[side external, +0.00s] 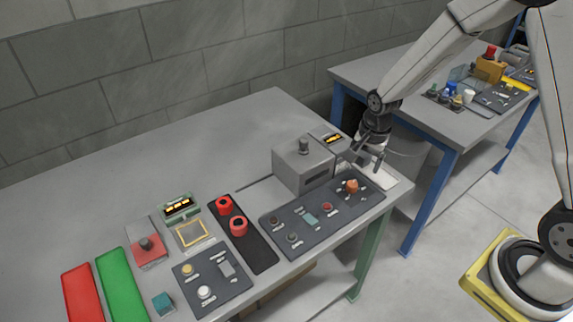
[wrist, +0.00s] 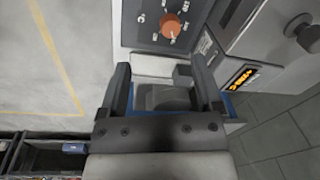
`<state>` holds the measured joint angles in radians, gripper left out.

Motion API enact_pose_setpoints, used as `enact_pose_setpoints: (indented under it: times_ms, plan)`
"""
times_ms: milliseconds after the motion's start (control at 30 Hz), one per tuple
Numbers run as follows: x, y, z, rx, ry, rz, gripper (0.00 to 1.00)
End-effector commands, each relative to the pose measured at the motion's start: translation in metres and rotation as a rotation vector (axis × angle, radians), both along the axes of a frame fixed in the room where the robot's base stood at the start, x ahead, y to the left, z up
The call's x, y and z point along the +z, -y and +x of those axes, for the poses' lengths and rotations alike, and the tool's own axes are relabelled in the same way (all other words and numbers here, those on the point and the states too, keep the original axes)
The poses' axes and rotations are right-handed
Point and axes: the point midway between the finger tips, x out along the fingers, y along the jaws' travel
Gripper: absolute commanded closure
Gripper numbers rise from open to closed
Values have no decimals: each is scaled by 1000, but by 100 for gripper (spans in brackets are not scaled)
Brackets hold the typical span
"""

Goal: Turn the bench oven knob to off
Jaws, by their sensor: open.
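The grey bench oven (side external: 303,165) is a box near the right end of the bench, with a round grey stub on top. A dark control panel (side external: 300,225) lies in front of it. An orange knob (side external: 351,186) is at the panel's right end, with small white marks around it. In the wrist view the orange knob (wrist: 172,25) is beyond my fingertips, near the top edge. I cannot read its setting. My gripper (wrist: 161,68) is open and empty. In the side view my gripper (side external: 366,160) is above the bench's right end, behind the knob and apart from it.
The panel also carries a red button (side external: 327,207) and other small controls. Red cylinders (side external: 238,226) sit on a dark strip to the left. A second bench (side external: 420,118) with several items stands behind right. The bench's left rear is clear.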

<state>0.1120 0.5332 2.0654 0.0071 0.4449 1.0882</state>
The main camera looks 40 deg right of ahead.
Motion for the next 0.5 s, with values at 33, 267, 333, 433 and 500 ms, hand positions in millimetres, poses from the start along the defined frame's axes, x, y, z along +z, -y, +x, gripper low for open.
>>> enact_pose_setpoints:
  times_ms: [33, 267, 333, 433, 500]
  plan:
    - [-9, 4, 6, -75, -11, 8, 17]
    - [-35, 17, 25, -344, -37, 31, 17]
    - [-39, 19, 28, -389, -41, 34, 17]
    - [-42, 20, 30, -424, -44, 36, 17]
    - [-43, 21, 31, -434, -45, 37, 17]
